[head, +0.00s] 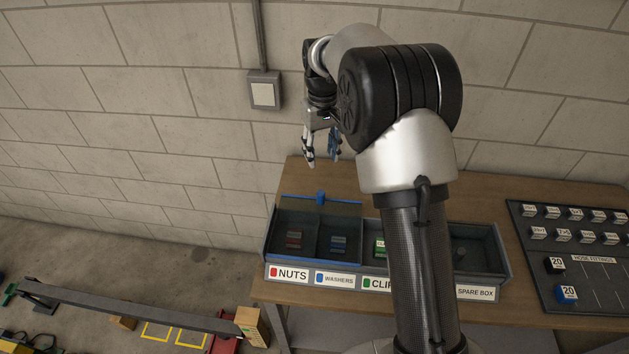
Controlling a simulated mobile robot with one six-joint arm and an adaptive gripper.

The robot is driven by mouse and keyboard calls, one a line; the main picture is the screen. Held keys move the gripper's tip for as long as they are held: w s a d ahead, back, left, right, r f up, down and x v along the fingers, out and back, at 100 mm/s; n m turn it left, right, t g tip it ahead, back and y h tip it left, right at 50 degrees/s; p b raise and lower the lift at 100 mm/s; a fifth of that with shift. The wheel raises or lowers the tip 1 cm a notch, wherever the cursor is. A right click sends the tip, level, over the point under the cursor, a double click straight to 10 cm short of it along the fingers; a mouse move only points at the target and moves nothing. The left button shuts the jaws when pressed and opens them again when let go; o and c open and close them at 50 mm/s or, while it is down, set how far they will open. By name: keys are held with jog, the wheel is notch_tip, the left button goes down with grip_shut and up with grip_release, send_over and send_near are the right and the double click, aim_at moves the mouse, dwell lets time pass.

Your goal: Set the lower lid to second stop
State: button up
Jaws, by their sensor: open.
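A grey sorting box (507,262) stands on the wooden bench, with labels NUTS, WASHERS, CLIP (partly hidden) and SPARE BOX along its front. A blue-edged lid (312,260) appears to lie over the left two compartments; I cannot tell which stop it is at, or clearly make out a second lid. A small blue knob (320,198) stands at the back edge of that left part. My gripper (322,158) is open and empty, pointing down above and behind the box's back left, apart from it. My arm hides the middle of the box.
A dark board (530,225) marked HOSE FITTINGS with several labelled blocks lies at the bench's right. A block wall with a grey switch box (264,94) stands behind. A dark rail (130,308) crosses at lower left. Bare bench (300,175) shows behind the box.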

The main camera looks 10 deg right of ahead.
aim_at(322, 192)
notch_tip(322, 192, down, 17)
jog(key=b, duration=0.3)
jog(key=shift+s+r, duration=0.1)
jog(key=shift+s, duration=0.05)
jog(key=shift+c, duration=0.3)
grip_shut()
jog(key=shift+d, duration=0.1)
dwell(0.4)
